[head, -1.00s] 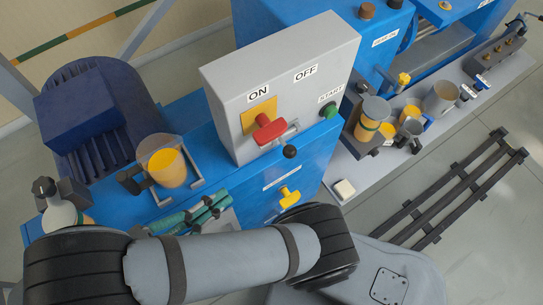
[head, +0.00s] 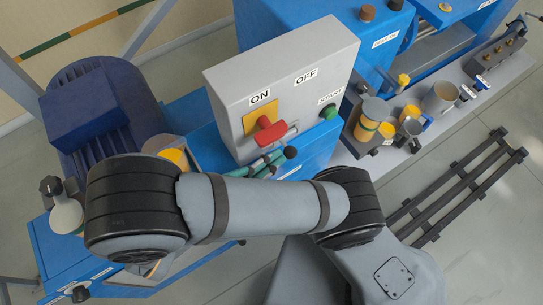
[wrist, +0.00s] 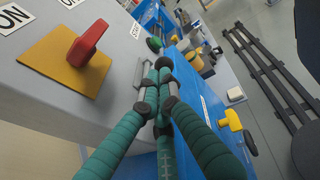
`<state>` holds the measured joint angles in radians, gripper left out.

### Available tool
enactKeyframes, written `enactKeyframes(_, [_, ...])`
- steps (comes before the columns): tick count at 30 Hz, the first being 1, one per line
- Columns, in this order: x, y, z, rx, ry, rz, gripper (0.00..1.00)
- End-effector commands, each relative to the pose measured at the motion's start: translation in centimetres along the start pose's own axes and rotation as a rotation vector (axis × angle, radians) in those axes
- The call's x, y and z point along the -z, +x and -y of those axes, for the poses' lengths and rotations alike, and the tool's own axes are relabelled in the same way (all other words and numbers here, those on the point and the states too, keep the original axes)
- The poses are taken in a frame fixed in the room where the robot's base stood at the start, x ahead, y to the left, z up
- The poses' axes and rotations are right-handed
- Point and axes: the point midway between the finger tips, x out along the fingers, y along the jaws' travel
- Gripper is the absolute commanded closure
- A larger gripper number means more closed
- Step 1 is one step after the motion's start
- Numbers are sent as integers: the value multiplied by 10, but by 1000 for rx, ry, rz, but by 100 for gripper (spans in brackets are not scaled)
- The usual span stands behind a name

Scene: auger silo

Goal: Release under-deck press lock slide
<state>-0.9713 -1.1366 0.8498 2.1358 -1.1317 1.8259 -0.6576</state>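I cannot tell for certain which part is the press lock slide. A black ball knob (head: 290,152) sits under the lower front edge of the grey ON/OFF box (head: 225,95), above the blue cabinet front. My gripper (head: 276,156) has green wrapped fingers and reaches in from the left, close beside the knob; contact is unclear. In the wrist view its fingertips (wrist: 160,73) lie close together beside a grey metal bracket (wrist: 139,73) on the box edge. The fingers hide the knob there. A yellow handle (wrist: 231,121) is on the blue front (wrist: 207,102) to the right.
A red switch (head: 270,131) on a yellow plate and a green START button (head: 328,112) are just above the gripper. Cups and cans (head: 368,125) stand on the grey shelf to the right. A black rail frame (head: 465,180) lies on the floor.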

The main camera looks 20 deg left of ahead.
Motion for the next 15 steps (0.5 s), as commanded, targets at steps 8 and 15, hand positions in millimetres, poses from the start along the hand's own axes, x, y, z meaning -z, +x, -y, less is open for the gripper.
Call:
enactKeyframes(8, [0, 1, 0, 0, -1, 1, 100])
enactKeyframes(15, [-7, 31, 6, 1, -2, 2, 100])
